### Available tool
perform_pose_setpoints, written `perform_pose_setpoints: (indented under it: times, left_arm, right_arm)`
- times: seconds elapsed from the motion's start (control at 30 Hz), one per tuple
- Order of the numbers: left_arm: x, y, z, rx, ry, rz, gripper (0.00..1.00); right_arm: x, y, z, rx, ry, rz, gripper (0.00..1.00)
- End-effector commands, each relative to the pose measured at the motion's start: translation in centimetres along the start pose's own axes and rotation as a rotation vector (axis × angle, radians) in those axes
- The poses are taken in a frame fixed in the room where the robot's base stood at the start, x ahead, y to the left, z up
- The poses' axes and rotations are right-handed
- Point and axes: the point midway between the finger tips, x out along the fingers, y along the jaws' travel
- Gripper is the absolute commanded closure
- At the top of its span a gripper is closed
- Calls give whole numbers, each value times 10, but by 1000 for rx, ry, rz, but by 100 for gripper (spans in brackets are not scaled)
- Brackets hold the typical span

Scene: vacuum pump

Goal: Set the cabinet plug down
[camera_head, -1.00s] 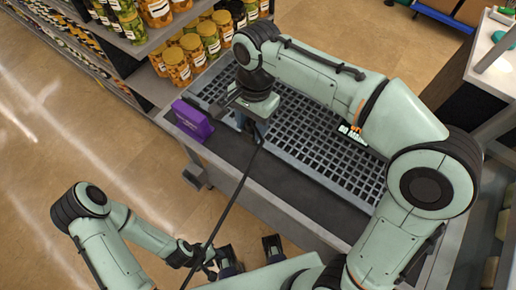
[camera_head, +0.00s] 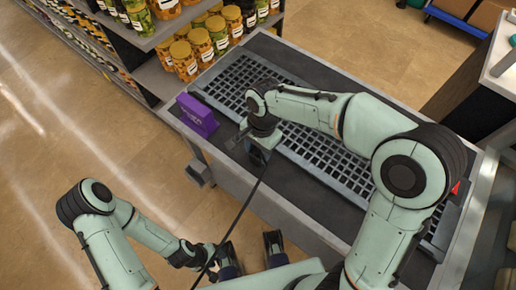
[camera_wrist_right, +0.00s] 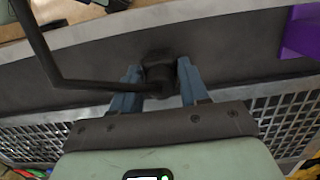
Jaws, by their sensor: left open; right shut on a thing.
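My right gripper (camera_head: 260,155) is over the dark front strip of the table, close to its near edge. In the right wrist view its two blue fingers (camera_wrist_right: 158,90) are closed around a black plug (camera_wrist_right: 158,68). A black cord (camera_wrist_right: 80,84) runs left from the plug and bends upward there; in the head view the cord (camera_head: 232,225) slants down to the lower left. The plug is mostly hidden by the gripper in the head view. Whether it touches the table is unclear. My left gripper (camera_head: 250,250) is open and empty, low in the head view.
A purple box (camera_head: 197,115) stands on the left end of the table (camera_head: 285,185). A grey grid (camera_head: 330,155) runs along the table. Shelves with jars (camera_head: 200,45) stand behind. The floor on the left is clear.

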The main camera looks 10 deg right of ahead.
Motion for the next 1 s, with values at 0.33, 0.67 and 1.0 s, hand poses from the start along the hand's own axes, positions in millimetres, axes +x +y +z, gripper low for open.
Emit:
perform_pose_setpoints:
  times: [0.33, 0.67, 1.0]
  left_arm:
    - [1, 0, -1, 0, 3, 1, 57]
    - [0, 0, -1, 0, 2, 1, 57]
    - [-8, 2, 2, 0, -5, -1, 57]
  right_arm:
    - [3, 0, 0, 0, 0, -1, 42]
    - [2, 0, 0, 0, 0, 0, 30]
    - [-49, -1, 0, 0, 2, -6, 30]
